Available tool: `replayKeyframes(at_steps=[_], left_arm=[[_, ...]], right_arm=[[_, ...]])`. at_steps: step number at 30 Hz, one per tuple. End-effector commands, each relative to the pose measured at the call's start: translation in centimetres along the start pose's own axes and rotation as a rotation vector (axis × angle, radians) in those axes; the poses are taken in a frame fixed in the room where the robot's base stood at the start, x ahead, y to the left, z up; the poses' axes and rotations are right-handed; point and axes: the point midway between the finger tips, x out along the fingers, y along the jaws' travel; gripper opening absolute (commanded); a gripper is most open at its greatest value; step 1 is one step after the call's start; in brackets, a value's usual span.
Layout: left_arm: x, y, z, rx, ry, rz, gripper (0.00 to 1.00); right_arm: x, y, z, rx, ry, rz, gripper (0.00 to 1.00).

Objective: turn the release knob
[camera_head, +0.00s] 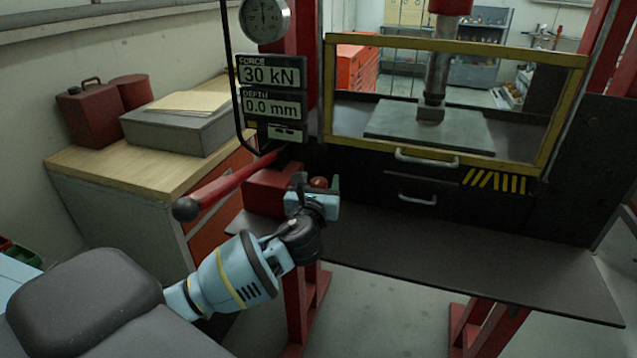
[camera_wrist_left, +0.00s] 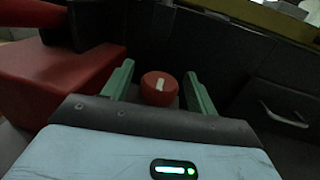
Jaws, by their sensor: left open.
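The release knob (camera_wrist_left: 160,88) is round and red with a white mark on its face. In the left wrist view it sits between the two green fingers of my left gripper (camera_wrist_left: 157,85), with a gap on each side. In the head view the knob (camera_head: 318,183) shows at the right end of the red pump block (camera_head: 268,190), partly hidden by my left gripper (camera_head: 318,187). The left gripper is open. I cannot tell how far the fingertips reach past the knob. My right gripper is not in view.
A red pump lever (camera_head: 225,187) with a dark ball end slopes just left of the gripper. The yellow-framed guard (camera_head: 455,48) with a handle stands right of it. A dark shelf (camera_head: 470,270) lies below. Displays (camera_head: 272,76) read 30 kN and 0.0 mm.

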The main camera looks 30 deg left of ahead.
Motion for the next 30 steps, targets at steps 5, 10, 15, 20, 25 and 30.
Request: replayKeyframes(at_steps=[5, 10, 15, 20, 25, 30], left_arm=[[0.06, 0.00, -0.06, 0.000, 0.001, 0.000, 0.58], [0.04, 0.00, -0.07, 0.000, 0.001, 0.000, 0.45], [0.03, 0.00, -0.07, 0.000, 0.001, 0.000, 0.23], [0.03, 0.00, -0.08, 0.000, 0.002, 0.002, 0.15], [0.03, -0.04, -0.12, -0.001, 0.003, 0.030, 0.15], [0.02, -0.17, -0.10, -0.003, 0.003, 0.107, 0.15]], right_arm=[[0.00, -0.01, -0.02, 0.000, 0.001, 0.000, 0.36], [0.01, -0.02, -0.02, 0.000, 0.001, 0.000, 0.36], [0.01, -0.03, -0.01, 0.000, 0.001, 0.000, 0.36], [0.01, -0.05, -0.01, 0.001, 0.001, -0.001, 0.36], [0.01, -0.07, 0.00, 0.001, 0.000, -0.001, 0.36], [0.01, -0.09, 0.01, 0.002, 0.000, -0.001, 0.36]])
